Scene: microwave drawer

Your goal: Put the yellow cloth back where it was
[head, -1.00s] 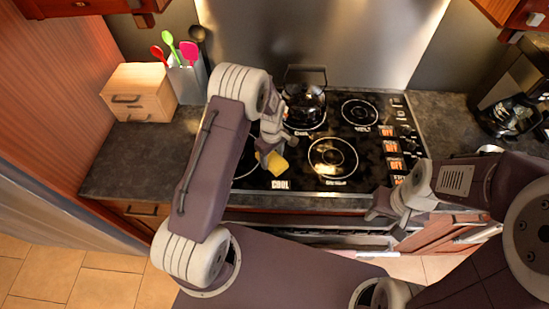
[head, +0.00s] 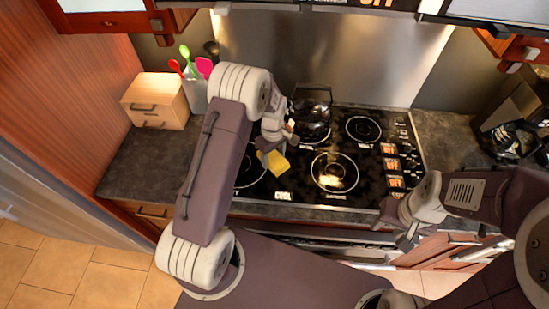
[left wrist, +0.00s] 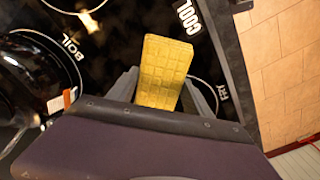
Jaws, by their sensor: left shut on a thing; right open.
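The yellow cloth (head: 278,163) is a flat yellow piece with a grid texture. It is held in my left gripper (head: 271,150) above the left part of the black stovetop. In the left wrist view the cloth (left wrist: 163,70) stands out between the two fingers of the left gripper (left wrist: 160,95), which is shut on it. My right gripper (head: 396,228) is open and empty in front of the stove's front edge, at the right. My left arm hides part of the left burners.
A dark kettle (head: 311,112) stands on the back burner of the stovetop (head: 295,192). A small wooden drawer box (head: 155,100) and a utensil holder (head: 195,97) with several utensils stand on the left counter (head: 145,165), whose front is clear. A coffee maker (head: 512,125) stands at right.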

